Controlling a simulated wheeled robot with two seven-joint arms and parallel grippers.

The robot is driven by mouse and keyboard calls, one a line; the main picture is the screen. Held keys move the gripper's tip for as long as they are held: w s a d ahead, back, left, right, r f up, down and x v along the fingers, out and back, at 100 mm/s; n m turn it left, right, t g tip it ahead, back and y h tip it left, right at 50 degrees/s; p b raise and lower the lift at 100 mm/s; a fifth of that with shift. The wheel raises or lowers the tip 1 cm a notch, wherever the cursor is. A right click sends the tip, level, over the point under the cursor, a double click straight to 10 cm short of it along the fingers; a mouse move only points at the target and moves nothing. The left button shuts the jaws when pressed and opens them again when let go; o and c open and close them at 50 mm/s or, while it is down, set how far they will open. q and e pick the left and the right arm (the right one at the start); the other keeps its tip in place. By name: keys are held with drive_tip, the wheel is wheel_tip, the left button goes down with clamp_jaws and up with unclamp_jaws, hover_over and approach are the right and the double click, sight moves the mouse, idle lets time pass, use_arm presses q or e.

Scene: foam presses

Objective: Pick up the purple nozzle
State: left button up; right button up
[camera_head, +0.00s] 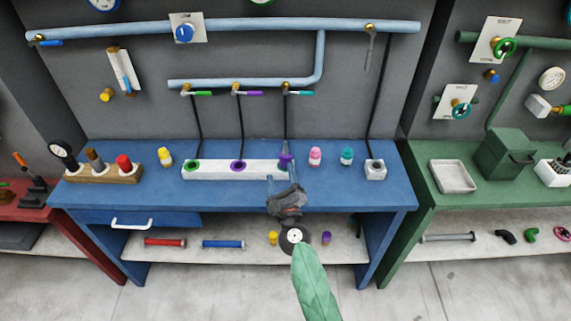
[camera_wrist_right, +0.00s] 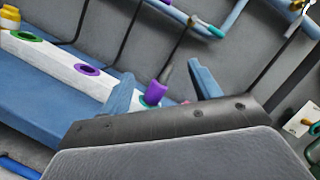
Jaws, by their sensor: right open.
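The purple nozzle (camera_head: 286,160) stands upright at the right end of the white block (camera_head: 212,170) on the blue bench. In the right wrist view the purple nozzle (camera_wrist_right: 156,92) has a grey tapered tip and sits at the teal-ringed hole (camera_wrist_right: 147,102); its base is partly hidden. My right gripper (camera_head: 284,181) is just in front of it, fingers spread. In the wrist view the nozzle shows between the two blue fingers of the right gripper (camera_wrist_right: 163,88), with gaps on both sides. My left gripper is not in view.
The block's purple-ringed hole (camera_head: 238,166) and green-ringed hole (camera_head: 193,166) are empty. A pink bottle (camera_head: 315,157) and a teal bottle (camera_head: 347,156) stand to the right. A wooden rack (camera_head: 105,173) stands at left. Pipes run along the wall behind.

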sight(284, 161)
drive_tip(key=w+f+m+g+h, duration=0.1)
drive_tip(key=w+m+h, duration=0.1)
drive_tip(key=m, duration=0.2)
drive_tip(key=w+f+m+g+h, duration=0.1)
drive_tip(key=w+f+m+h, duration=0.1)
drive_tip(key=m+h, duration=0.1)
drive_tip(key=w+f+m+h, duration=0.2)
drive_tip(key=w+m, duration=0.1)
drive_tip(key=m, duration=0.3)
drive_tip(key=shift+a+g+h, duration=0.15)
drive_tip(key=shift+g+h, duration=0.25)
drive_tip(key=shift+w+d+f, duration=0.1)
drive_tip(key=shift+w+d, duration=0.1)
drive_tip(key=shift+w, duration=0.8)
drive_tip(key=shift+w+d, duration=0.2)
drive_tip(key=shift+w, duration=0.75)
drive_tip(key=shift+w+d+f+b, duration=0.1)
drive_tip(key=shift+w+d+b, duration=0.1)
drive_tip(key=shift+w, duration=0.75)
drive_tip(key=shift+w+d+f+b, duration=0.1)
drive_tip(key=shift+w+d+b, duration=0.1)
drive_tip(key=shift+w, duration=0.7)
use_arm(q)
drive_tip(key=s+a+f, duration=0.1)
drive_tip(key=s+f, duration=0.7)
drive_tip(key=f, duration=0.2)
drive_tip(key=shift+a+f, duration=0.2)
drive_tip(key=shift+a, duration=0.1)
use_arm(e)
drive_tip(key=shift+r, duration=0.1)
